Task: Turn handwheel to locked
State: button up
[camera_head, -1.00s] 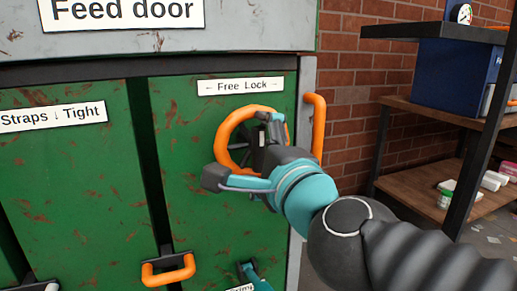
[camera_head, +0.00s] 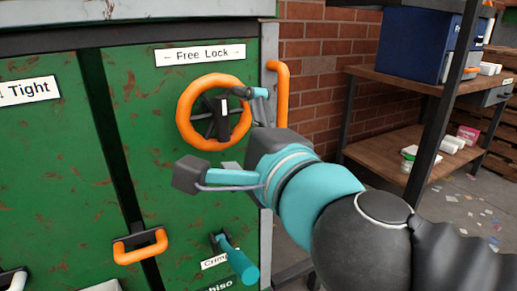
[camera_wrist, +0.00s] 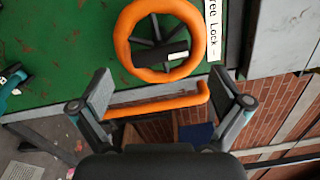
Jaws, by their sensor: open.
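The handwheel (camera_head: 183,116) is an orange ring with dark spokes and a dark hub, mounted on a green panel. A white label (camera_head: 200,54) above it reads "Free Lock", with arrows pointing left and right. In the wrist view the whole handwheel (camera_wrist: 122,42) shows beyond the fingertips, with a black-and-white piece across its spokes. My gripper (camera_wrist: 167,82) is open, its two fingers spread wide and nothing held. In the head view it is at the wheel's lower right; one finger overlaps the wheel's right edge. Contact cannot be told.
An orange vertical bar handle (camera_head: 282,90) stands right of the wheel; in the wrist view it crosses between my fingers. A teal lever (camera_head: 236,262) and an orange pull handle (camera_head: 140,247) are below. A shelf (camera_head: 395,155) stands at right.

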jog(key=v, duration=0.6)
jog(key=shift+s, duration=0.15)
jog(key=shift+d, duration=0.1)
